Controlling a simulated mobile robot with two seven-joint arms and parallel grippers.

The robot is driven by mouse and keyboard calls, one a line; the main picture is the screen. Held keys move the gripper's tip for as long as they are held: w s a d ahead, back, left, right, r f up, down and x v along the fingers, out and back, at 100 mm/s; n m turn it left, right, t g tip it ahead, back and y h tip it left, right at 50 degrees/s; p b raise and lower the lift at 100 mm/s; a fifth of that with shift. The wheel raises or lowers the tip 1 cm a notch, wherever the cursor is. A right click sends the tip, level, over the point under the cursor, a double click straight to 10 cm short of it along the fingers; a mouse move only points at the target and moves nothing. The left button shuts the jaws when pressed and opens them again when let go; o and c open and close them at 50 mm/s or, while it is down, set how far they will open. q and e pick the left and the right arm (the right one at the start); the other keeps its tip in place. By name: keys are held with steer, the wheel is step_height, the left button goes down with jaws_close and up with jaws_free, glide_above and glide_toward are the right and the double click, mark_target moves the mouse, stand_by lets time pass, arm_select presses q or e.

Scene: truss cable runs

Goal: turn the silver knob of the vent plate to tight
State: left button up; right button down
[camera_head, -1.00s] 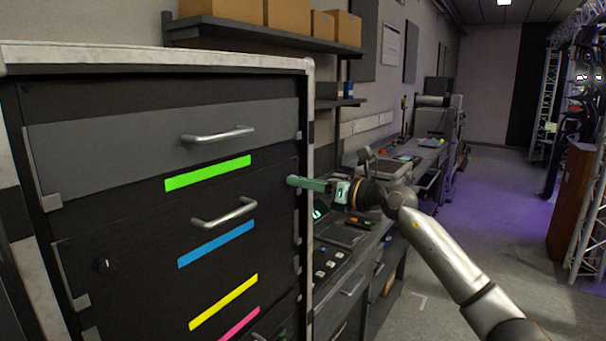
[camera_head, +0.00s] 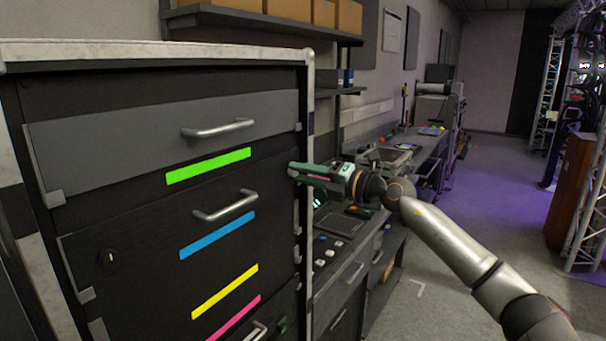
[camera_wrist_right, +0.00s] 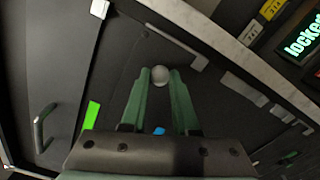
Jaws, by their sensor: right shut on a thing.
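The silver knob (camera_wrist_right: 160,75) shows as a small round pale head between my right fingertips in the right wrist view. My right gripper (camera_wrist_right: 160,74) has green fingers and is shut on the knob, one finger on each side. In the head view my right gripper (camera_head: 292,172) reaches from the right to the right edge of the drawer cabinet, and the knob is hidden there. The knob stands on a dark panel (camera_wrist_right: 125,60); I cannot make out the vent plate's outline. My left gripper is in neither view.
The drawer cabinet (camera_head: 120,215) has bar handles and coloured strips close by on the left. A workbench (camera_head: 335,250) with small items runs behind my right gripper. A green "locked" display (camera_wrist_right: 304,38) shows in the wrist view.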

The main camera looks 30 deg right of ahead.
steer(key=shift+m, duration=0.8)
steer(key=c, duration=0.7)
jaws_free()
steer(key=shift+o, duration=0.2)
